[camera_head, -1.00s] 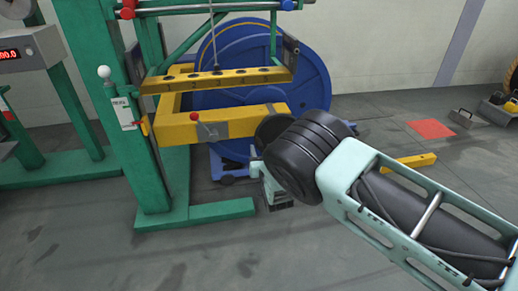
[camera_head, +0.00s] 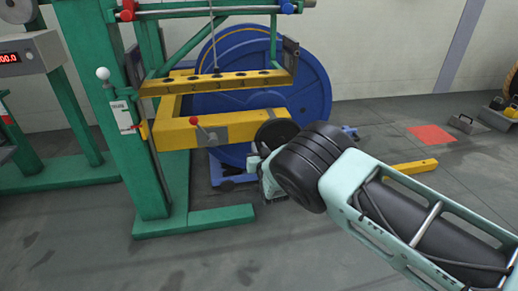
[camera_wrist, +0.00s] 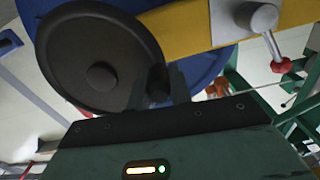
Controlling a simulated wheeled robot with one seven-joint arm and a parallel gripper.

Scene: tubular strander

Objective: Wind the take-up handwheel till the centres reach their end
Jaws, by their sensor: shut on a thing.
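The take-up handwheel (camera_head: 277,134) is a dark round disc at the right end of the yellow arm (camera_head: 230,127). In the wrist view the handwheel (camera_wrist: 97,58) fills the upper left, with a round hub at its middle. A dark handle (camera_wrist: 156,84) stands at its right rim, right at the edge of my gripper (camera_wrist: 157,98). My gripper is shut on this handle; the fingers themselves are mostly hidden. In the head view my gripper (camera_head: 264,164) is at the lower left of the wheel, partly covered by my wrist. The big blue reel (camera_head: 305,95) stands behind the arm.
A red-knobbed lever (camera_head: 198,124) sits on the yellow arm left of the wheel. A green frame (camera_head: 140,150) stands at left, with a green foot (camera_head: 222,216) on the floor. A yellow bar (camera_head: 410,167) lies on the right. Open floor lies in front.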

